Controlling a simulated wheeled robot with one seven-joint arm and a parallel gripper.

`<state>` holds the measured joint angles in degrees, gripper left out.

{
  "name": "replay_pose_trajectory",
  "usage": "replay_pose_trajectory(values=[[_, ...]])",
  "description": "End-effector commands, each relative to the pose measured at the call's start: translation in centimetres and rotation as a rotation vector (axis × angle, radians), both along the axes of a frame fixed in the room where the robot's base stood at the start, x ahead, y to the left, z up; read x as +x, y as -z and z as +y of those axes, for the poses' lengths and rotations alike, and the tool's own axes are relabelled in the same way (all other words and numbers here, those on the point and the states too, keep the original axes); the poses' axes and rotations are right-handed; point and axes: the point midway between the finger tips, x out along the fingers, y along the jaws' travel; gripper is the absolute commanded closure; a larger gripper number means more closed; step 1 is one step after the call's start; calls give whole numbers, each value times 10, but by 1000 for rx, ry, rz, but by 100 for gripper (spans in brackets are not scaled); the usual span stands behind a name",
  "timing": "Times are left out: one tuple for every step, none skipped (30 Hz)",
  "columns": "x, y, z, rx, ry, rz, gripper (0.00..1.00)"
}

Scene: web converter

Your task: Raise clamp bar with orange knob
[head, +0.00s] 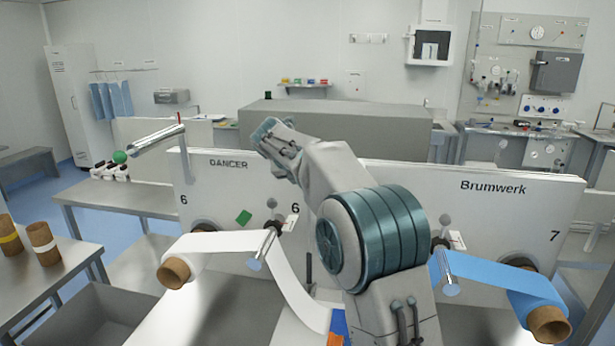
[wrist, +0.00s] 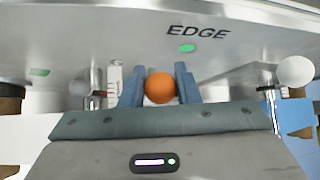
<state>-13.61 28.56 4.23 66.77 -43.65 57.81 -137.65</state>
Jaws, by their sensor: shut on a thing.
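The orange knob (wrist: 160,87) sits between the two blue-grey fingers of my gripper (wrist: 159,84) in the wrist view. The fingers are shut on its sides. The knob's stem and the clamp bar are hidden or cannot be clearly told apart from the metal around them. The knob lies below a pale machine face (wrist: 110,38) marked EDGE, with a green light (wrist: 187,48). In the head view, my arm hides my gripper and the orange knob.
In the head view, a white web roll (head: 220,243) is left of my arm and a blue web roll (head: 500,280) right. A metal roller (head: 157,139) sticks out at upper left.

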Motion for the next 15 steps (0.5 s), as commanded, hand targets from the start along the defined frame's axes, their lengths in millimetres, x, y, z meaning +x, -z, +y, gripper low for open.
replay_pose_trajectory(values=[[0,5,1,4,-2,11,100],[0,5,0,5,-1,13,100],[0,5,-2,6,1,14,100],[0,5,-3,7,2,15,100],[0,5,-4,7,4,15,100],[0,5,-6,8,6,15,100],[1,5,-7,8,7,15,100],[1,5,-8,8,8,15,100],[1,5,-9,8,10,14,100],[1,4,-10,8,11,14,100],[1,4,-10,9,12,13,100],[1,4,-11,8,13,13,100],[1,4,-11,8,13,13,100],[1,4,-12,8,14,13,100],[1,4,-12,9,15,12,63]])
